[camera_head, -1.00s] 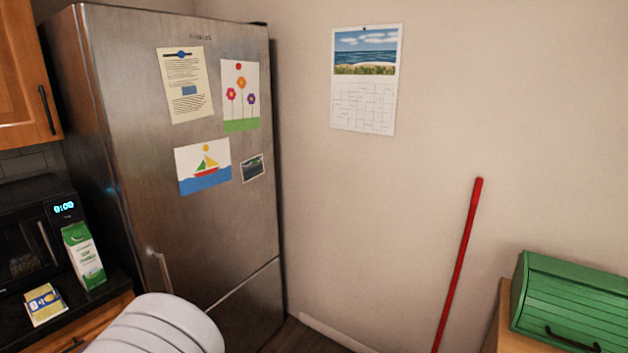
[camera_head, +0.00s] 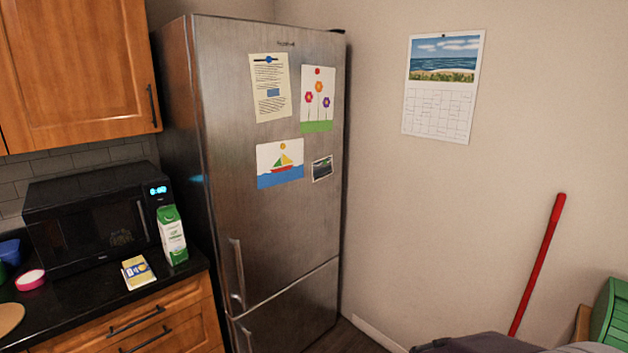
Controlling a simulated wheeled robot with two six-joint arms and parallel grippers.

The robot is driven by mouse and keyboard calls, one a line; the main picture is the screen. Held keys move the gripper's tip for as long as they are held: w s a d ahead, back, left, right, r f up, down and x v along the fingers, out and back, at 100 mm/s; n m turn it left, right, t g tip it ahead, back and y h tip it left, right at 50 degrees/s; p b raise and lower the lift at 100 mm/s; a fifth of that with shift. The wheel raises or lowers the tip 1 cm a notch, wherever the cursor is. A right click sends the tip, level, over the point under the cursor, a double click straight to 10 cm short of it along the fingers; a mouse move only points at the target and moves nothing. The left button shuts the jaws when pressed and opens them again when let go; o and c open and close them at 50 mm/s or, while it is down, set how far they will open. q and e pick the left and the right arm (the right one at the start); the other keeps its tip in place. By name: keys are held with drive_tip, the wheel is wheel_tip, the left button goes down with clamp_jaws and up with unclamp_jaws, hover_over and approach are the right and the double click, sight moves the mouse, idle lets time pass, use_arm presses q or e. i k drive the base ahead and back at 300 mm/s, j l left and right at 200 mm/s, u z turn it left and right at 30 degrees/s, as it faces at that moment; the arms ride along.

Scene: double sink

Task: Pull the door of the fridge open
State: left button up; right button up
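The tall stainless steel fridge (camera_head: 270,214) stands against the back corner. Its upper door is closed, and papers and drawings are stuck on it. The upper door's vertical handle (camera_head: 237,275) is on the left side of the door, near its lower edge. A lower drawer or door (camera_head: 295,312) sits below a seam, with a handle at its upper left. Neither gripper shows in the head view. A grey rounded part of my own body shows at the bottom right edge.
A black microwave (camera_head: 90,218), a green and white carton (camera_head: 172,236) and a yellow box (camera_head: 138,272) are on the dark counter (camera_head: 75,315) left of the fridge. A red pole (camera_head: 538,262) leans at the right, near a green bread box (camera_head: 611,315).

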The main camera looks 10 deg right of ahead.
sight(268, 239)
drive_tip(key=i+j, duration=0.8)
drive_tip(key=i, duration=0.2)
